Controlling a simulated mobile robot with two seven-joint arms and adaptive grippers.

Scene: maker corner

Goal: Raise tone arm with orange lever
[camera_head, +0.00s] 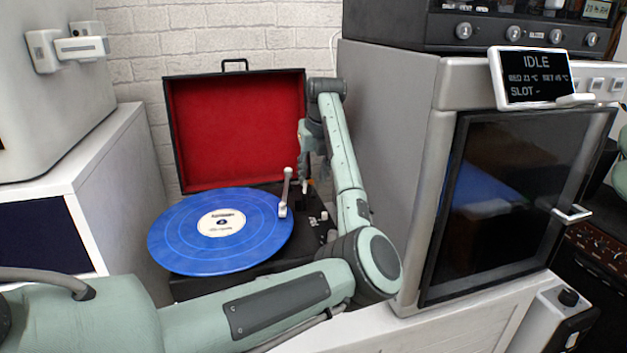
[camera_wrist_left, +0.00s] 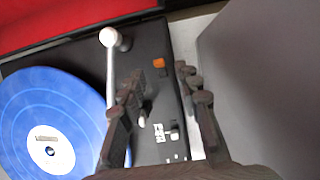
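The record player's grey tone arm (camera_head: 286,190) stands at the right of the blue record (camera_head: 190,235), its head end over the record's edge. In the left wrist view the tone arm (camera_wrist_left: 110,75) runs down from a round white pivot. The small orange lever (camera_wrist_left: 159,63) sits on the black deck, right of the tone arm. My left gripper (camera_wrist_left: 160,86) is open, with its fingers on either side of the lever's line and a gap between them. I cannot tell whether it touches anything. In the head view the left gripper (camera_head: 305,172) points down beside the deck, partly hidden by my arm.
The open red-lined lid (camera_head: 235,130) stands behind the record. A large grey machine (camera_head: 405,150) rises close to the right of the player. A white cabinet (camera_head: 120,190) stands at the left. White controls (camera_wrist_left: 174,135) are on the deck near the gripper.

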